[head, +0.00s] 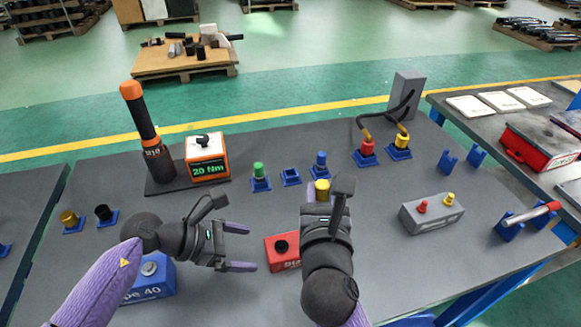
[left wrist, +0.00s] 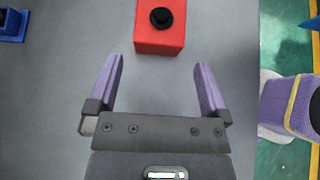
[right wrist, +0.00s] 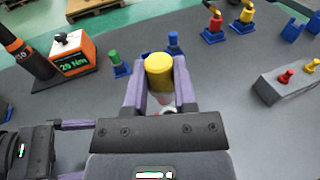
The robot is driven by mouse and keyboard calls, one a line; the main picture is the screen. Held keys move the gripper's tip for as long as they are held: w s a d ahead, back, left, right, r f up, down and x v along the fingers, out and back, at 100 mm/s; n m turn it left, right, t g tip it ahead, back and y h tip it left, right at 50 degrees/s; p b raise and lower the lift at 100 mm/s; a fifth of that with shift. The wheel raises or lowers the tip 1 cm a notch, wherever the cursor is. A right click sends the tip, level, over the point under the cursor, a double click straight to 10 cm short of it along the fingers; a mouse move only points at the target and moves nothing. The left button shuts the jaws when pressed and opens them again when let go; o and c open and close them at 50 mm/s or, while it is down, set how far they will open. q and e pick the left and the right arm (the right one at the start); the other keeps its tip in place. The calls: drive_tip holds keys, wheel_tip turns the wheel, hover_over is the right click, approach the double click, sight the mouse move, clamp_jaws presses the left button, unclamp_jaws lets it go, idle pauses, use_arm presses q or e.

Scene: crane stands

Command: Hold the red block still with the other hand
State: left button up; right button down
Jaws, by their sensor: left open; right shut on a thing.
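The red block (head: 281,252) sits on the grey table between my two grippers, with a black round knob on top. It also shows in the left wrist view (left wrist: 160,38), just ahead of the open fingers and apart from them. My left gripper (head: 241,247) is open and empty, its fingers pointing toward the block's left side. My right gripper (head: 322,192) is shut on a yellow-topped cylinder (right wrist: 159,72), seen upright between the fingers in the right wrist view. The lower part of the cylinder is mostly hidden by the fingers.
A blue block (head: 150,278) stands behind my left arm. An orange display box (head: 207,157) stands at left, a grey box (head: 431,212) with red and yellow knobs at right.

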sight(268, 249)
use_arm(q)
drive_tip(key=x, duration=0.7)
drive_tip(key=shift+w+d+f, duration=0.15)
drive_tip(key=shift+d+f, duration=0.1)
drive_tip(key=shift+d, duration=0.05)
drive_tip(key=c, duration=1.3)
drive_tip(key=shift+o, duration=0.2)
drive_tip(key=shift+a, duration=0.1)
use_arm(e)
drive_tip(key=n+y, duration=0.1)
drive_tip(key=r+y, duration=0.1)
drive_tip(key=shift+w+n+y, duration=0.2)
drive_tip(key=shift+n+y, duration=0.1)
drive_tip(key=shift+n, duration=0.1)
drive_tip(key=shift+n+y, duration=0.5)
drive_tip(key=shift+y, duration=0.3)
drive_tip(key=shift+s+d+n+g+y, duration=0.2)
drive_tip(key=shift+n+g+y, duration=0.4)
drive_tip(key=shift+y, duration=0.2)
